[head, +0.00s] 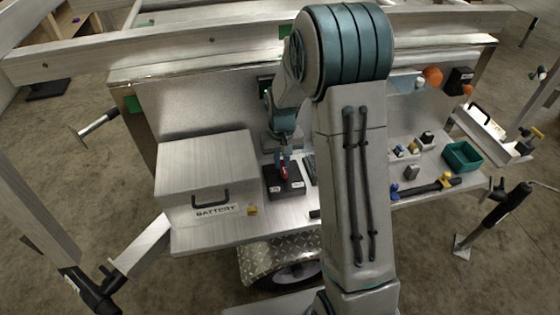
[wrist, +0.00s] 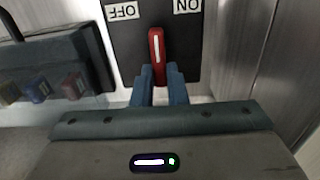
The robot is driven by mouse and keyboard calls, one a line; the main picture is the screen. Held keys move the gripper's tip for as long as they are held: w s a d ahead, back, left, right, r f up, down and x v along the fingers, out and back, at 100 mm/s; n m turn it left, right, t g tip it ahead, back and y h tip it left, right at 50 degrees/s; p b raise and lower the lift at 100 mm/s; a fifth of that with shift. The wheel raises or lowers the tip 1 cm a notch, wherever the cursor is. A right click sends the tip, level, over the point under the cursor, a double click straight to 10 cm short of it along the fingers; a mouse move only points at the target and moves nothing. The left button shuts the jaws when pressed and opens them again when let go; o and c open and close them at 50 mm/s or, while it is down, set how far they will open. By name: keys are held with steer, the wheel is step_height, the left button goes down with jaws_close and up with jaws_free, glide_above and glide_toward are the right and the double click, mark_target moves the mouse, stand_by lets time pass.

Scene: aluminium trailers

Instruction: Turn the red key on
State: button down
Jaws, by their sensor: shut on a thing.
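The red key (wrist: 157,48), with a white stripe, stands on a black switch panel (wrist: 180,45). An OFF label (wrist: 122,11) and an ON label (wrist: 187,6) appear upside down at the panel's edge, with the key between them in the wrist view. My gripper (wrist: 161,76) is shut on the near end of the key, one blue finger on each side. In the head view, my gripper (head: 284,156) reaches down to the red key (head: 283,172) on the black panel (head: 290,194). The key's base is partly hidden by the fingers.
A metal battery box (head: 205,170) stands just left of the panel. A green bin (head: 462,157) and a blue-and-black tool (head: 420,189) lie on the shelf at right. A metal back wall (head: 200,110) rises behind. My arm hides the shelf's middle.

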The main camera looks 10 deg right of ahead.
steer(key=m, duration=0.4)
steer(key=shift+d+m, duration=0.3)
steer(key=shift+s+d+m+p, duration=0.1)
steer(key=shift+d+m+p, duration=0.05)
steer(key=shift+m, duration=0.85)
steer(key=shift+s+d+m+p, duration=0.1)
steer(key=shift+m+p, duration=0.05)
steer(key=shift+m, duration=0.85)
steer(key=c, duration=1.4)
jaws_free()
steer(key=shift+c, duration=0.2)
steer(key=shift+r, duration=0.1)
step_height(320, 180, up, 14)
steer(key=p, duration=0.1)
